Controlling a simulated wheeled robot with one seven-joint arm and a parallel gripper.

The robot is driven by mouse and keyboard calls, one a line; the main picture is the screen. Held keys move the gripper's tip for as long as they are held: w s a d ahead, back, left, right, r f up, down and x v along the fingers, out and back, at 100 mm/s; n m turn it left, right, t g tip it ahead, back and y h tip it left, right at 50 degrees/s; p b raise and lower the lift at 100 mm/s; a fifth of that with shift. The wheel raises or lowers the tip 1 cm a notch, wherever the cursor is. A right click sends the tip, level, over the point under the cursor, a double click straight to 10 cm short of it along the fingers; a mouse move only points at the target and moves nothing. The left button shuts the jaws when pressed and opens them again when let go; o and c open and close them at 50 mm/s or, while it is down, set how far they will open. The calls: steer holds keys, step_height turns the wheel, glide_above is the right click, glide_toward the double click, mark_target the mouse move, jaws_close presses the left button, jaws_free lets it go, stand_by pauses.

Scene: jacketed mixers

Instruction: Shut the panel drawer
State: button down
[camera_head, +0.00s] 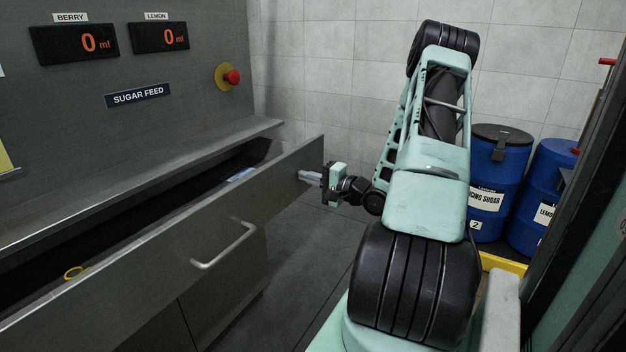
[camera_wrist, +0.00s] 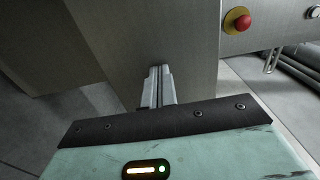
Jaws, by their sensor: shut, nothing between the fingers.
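The panel drawer (camera_head: 150,265) is pulled out from the grey panel under the sugar feed sign, with its inside showing along the top. A metal bar handle (camera_head: 224,246) is on its front. My gripper (camera_head: 302,175) is shut and empty, at the right end of the drawer front, its tips at or very near the front face. The wrist view shows the closed fingers (camera_wrist: 158,88) pointing at the grey drawer front (camera_wrist: 160,40); I cannot tell if they touch it.
A yellow ring (camera_head: 74,272) and a pale item (camera_head: 241,174) lie in the drawer. A red stop button (camera_head: 232,77) is on the panel, and it also shows in the wrist view (camera_wrist: 242,22). Blue drums (camera_head: 497,180) stand at right. Floor (camera_head: 310,255) before the drawer is clear.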

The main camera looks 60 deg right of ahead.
mark_target(235, 168)
steer(key=w, duration=0.9)
steer(key=w+p, duration=0.1)
steer(key=w, duration=0.7)
steer(key=w+a, duration=0.1)
steer(key=w, duration=0.8)
steer(key=shift+w+p, duration=0.35)
steer(key=shift+p, duration=0.05)
steer(key=shift+w, duration=0.45)
steer(key=shift+w+r, duration=0.1)
steer(key=shift+r, duration=0.1)
steer(key=shift+w+a+r, duration=0.1)
